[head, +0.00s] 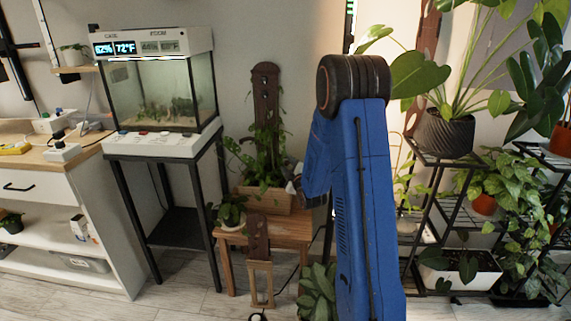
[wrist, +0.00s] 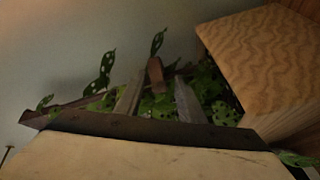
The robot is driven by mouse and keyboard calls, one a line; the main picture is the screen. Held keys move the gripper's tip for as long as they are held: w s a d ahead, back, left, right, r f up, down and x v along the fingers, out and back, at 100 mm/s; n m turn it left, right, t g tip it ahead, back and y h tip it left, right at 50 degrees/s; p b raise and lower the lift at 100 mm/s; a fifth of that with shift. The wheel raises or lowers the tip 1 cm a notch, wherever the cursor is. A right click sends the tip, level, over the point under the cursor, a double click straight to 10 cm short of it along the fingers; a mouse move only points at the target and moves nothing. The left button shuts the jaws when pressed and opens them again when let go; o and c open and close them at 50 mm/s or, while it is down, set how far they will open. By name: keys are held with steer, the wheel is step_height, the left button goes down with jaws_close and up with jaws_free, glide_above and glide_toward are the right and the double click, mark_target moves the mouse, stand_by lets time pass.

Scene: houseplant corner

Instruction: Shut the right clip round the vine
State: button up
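My gripper (wrist: 160,82) shows in the wrist view as two grey fingers standing apart. A small brown piece (wrist: 155,74) shows between the fingertips; it may be a clip, but I cannot tell, nor whether they touch it. Vine leaves with pale spots (wrist: 105,70) lie behind and around the fingers. In the head view the vine (head: 264,160) grows from a wooden planter (head: 265,198) up a dark brown board with holes (head: 265,92). My blue arm hides the planter's right side and most of my gripper. I cannot make out the right clip or its state.
The planter stands on a small wooden table (head: 285,232). A potted plant (head: 231,212) sits at its left. An aquarium (head: 160,90) on a black stand is further left. A plant rack (head: 440,180) is at right. In the wrist view a wood-grained block (wrist: 262,62) is close at right.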

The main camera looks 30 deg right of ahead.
steer(key=shift+c, duration=0.5)
jaws_close()
steer(key=shift+a, duration=0.15)
steer(key=shift+w+a+m+g+h, duration=0.1)
steer(key=shift+a+m+g+h, duration=0.15)
steer(key=shift+a+m+h, duration=0.5)
steer(key=shift+m+g+h, duration=0.25)
steer(key=shift+m+h, duration=0.2)
steer(key=shift+h, duration=0.7)
steer(key=shift+w+a+m+g+h, duration=0.15)
steer(key=shift+a+m+g+h, duration=0.2)
steer(key=shift+m+g+h, duration=0.45)
steer(key=shift+w+a+m+g+h, duration=0.15)
steer(key=shift+a+m+g+h, duration=0.25)
steer(key=shift+m+h, duration=0.75)
steer(key=shift+h, duration=0.35)
steer(key=shift+o, duration=0.5)
jaws_free()
